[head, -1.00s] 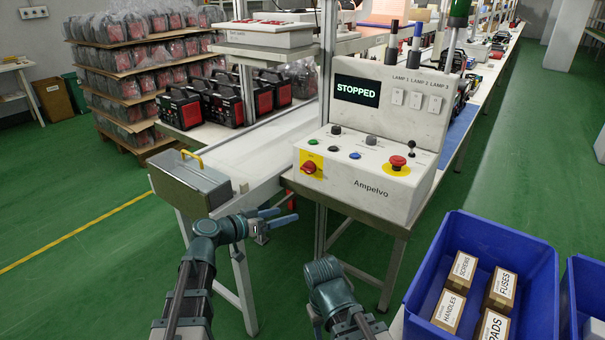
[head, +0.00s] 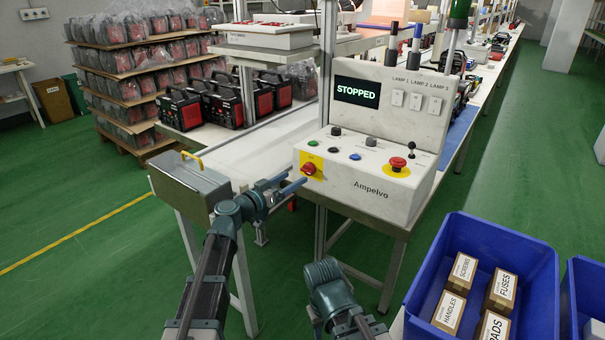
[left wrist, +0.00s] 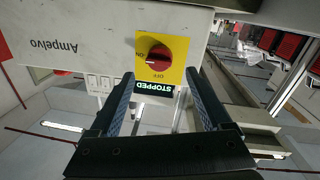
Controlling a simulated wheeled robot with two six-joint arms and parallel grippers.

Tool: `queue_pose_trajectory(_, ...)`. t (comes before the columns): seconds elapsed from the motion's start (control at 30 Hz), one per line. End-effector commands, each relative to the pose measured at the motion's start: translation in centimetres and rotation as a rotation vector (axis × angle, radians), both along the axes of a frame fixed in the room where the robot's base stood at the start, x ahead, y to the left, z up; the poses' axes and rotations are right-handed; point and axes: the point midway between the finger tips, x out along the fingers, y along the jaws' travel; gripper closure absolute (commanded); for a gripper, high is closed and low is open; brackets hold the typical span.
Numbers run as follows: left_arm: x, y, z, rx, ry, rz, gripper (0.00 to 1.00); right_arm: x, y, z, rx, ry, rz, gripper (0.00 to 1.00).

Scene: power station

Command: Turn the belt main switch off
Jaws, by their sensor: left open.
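The belt main switch (head: 310,168) is a red rotary knob on a yellow plate, at the left of the white Ampelvo control box (head: 384,192). My left gripper (head: 296,178) is open and empty, its fingertips just left of the switch in the head view. In the left wrist view the knob (left wrist: 156,54) shows ahead, beyond the gap between my open fingers (left wrist: 160,80). Labels ON and OFF are on the plate, and a white mark on the knob lies toward the ON side. I cannot tell whether a finger touches the plate. My right gripper is not visible.
The display (head: 357,91) reads STOPPED. A red emergency button (head: 397,163) and several smaller knobs are on the box. A grey toolbox (head: 188,185) with a yellow handle stands left of my left gripper. A blue bin (head: 508,239) with cartons is at lower right.

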Motion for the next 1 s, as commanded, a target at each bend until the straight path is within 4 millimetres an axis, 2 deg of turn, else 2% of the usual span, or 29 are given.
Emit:
queue_pose_trajectory(0.03, 1.1, -0.8, 0.0, 0.0, 0.0, -0.002, 0.18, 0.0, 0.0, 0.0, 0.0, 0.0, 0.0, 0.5)
queue_pose_trajectory(0.1, 1.9, -1.5, 0.0, 0.0, 0.0, -0.002, 0.18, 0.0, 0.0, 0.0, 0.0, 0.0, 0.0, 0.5)
queue_pose_trajectory(0.3, 3.6, -3.1, 0.0, 0.0, 0.0, 0.0, 0.18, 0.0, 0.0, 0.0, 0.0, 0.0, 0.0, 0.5)
queue_pose_trajectory(0.77, 4.2, -3.7, 0.0, 0.0, 0.0, 0.0, 0.18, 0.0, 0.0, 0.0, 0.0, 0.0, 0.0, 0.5)
queue_pose_trajectory(1.0, 4.2, -3.7, 0.0, 0.0, 0.0, 0.0, 0.59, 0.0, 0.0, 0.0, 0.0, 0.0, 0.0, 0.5)
